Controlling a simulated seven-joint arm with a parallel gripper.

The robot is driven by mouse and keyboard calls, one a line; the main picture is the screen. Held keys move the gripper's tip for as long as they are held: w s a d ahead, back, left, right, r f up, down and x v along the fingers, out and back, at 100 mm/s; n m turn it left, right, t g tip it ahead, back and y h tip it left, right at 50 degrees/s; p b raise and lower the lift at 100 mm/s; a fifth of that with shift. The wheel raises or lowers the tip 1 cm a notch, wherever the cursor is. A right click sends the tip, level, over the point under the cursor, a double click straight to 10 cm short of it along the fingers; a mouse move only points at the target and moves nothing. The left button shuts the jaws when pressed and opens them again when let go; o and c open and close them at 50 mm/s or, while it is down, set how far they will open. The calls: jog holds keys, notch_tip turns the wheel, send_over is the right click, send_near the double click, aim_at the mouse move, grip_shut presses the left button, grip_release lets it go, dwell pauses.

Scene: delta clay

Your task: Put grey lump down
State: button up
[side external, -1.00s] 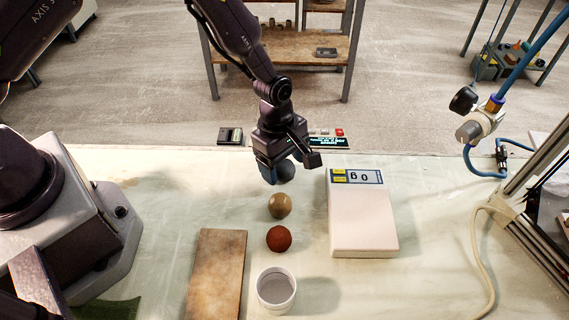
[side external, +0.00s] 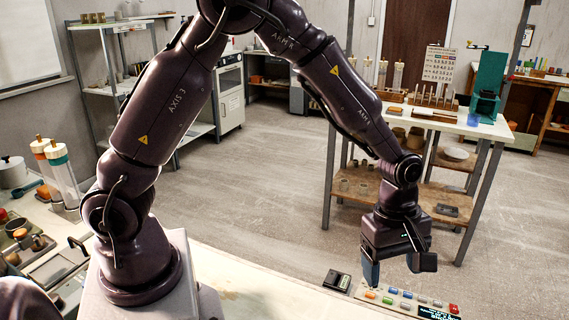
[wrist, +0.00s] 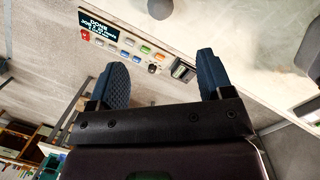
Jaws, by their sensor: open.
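The grey lump (wrist: 160,8) shows in the wrist view as a dark rounded shape at the top edge, partly cut off. It appears to rest on the pale tabletop (wrist: 235,22), apart from my fingers. My gripper (wrist: 161,60) is open, with its two blue pads wide apart and nothing between them. In the side external view my gripper (side external: 392,272) hangs above the back of the table, near the button panel. The lump is outside that view.
The button panel (side external: 405,298) with coloured buttons lies below my gripper; its display (wrist: 105,28) reads "DONE". A small dark device (side external: 337,281) lies beside it. A wooden shelf table (side external: 445,198) stands behind on the floor.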

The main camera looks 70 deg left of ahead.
jog(key=s+a+r+m+t, duration=0.2)
jog(key=s+a+r+m, duration=0.3)
jog(key=r, duration=0.4)
jog(key=s+a+r+m+t, duration=0.1)
jog(key=s+a+r+m, duration=0.2)
jog(key=s+r+m, duration=0.4)
jog(key=s+a+r+m+t+y, duration=0.1)
jog(key=s+a+r+m+t, duration=0.1)
jog(key=s, duration=0.4)
jog(key=a+r+m, duration=0.1)
jog(key=m, duration=0.1)
jog(key=shift+s+a+r+m+y, duration=0.2)
jog(key=shift+s+a+m+y, duration=0.1)
jog(key=shift+s+m+y, duration=0.1)
